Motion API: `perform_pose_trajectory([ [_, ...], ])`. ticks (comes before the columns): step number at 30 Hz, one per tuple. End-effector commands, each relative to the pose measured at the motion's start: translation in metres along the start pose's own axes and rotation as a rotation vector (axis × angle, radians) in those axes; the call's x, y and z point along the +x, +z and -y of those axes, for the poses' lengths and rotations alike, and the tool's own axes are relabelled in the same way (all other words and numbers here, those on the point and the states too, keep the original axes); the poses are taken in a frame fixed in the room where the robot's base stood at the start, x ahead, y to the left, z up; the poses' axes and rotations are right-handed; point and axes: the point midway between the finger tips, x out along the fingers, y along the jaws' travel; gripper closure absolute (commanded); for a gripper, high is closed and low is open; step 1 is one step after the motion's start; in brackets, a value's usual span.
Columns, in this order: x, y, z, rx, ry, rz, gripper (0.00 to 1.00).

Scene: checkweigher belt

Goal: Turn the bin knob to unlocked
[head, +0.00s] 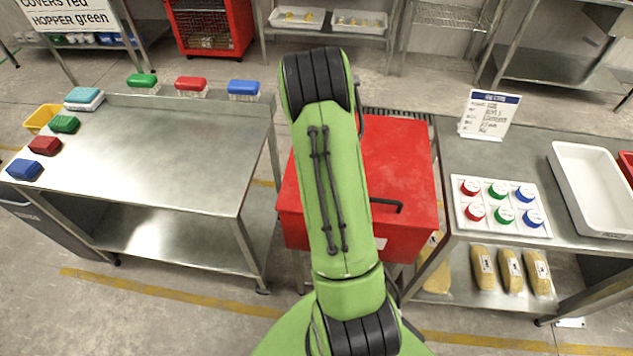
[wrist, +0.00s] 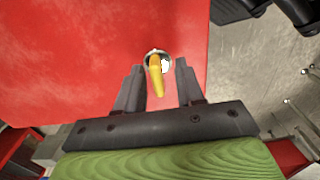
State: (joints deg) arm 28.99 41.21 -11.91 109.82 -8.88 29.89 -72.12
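The bin knob (wrist: 156,76) is a yellow lever on a round silver base with a white patch, set on a red face of the bin (wrist: 80,60). The lever points towards the bottom of the wrist view, slightly tilted. My gripper (wrist: 159,68) is open, with one dark finger on each side of the knob in the picture. Gaps show between the fingers and the knob; I cannot tell whether the fingertips reach its depth. In the head view the red bin (head: 405,150) stands between two tables; my arm hides the knob and gripper.
A steel table (head: 170,150) with coloured blocks is left of the bin. On the right, a table carries a panel of red, green and blue knobs (head: 502,205), a white sign (head: 489,115) and a white tray (head: 590,185). A black handle (head: 388,204) projects from the bin.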

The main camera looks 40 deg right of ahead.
Motion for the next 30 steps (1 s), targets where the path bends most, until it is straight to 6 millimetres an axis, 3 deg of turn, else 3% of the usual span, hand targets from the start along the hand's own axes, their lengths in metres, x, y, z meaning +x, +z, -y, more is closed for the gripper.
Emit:
perform_pose_trajectory([
  [8,-0.008,-0.001,-0.002,0.000,0.009,-0.004,0.63],
  [11,-0.028,-0.001,-0.003,0.000,0.012,-0.005,0.63],
  [21,-0.124,-0.001,-0.003,0.000,0.010,-0.004,0.63],
  [25,-0.148,0.000,-0.002,0.000,0.006,-0.002,0.63],
  [30,-0.159,0.000,-0.001,0.000,0.002,-0.001,0.63],
])
